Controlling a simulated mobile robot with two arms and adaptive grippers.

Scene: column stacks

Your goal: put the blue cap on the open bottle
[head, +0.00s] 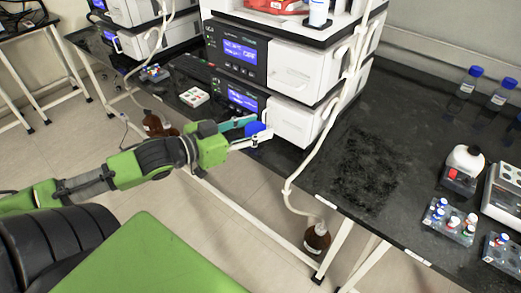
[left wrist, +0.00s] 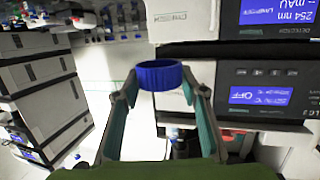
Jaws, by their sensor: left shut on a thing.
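The blue cap (head: 255,129) is held between the fingertips of my left gripper (head: 260,134), in the air in front of the instrument stack. In the left wrist view the blue cap (left wrist: 163,76) shows as a ridged ring pinched between both fingers. My right gripper is not in view. Two clear bottles with blue caps, one (head: 464,88) and another (head: 499,96), stand at the back right of the dark bench. A further clear vessel (head: 515,128) is cut off at the right edge; I cannot tell whether it is the open bottle.
The dark bench (head: 365,165) is clear right of the instruments (head: 300,75). A tube runs to a brown bottle (head: 317,240) on the floor.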

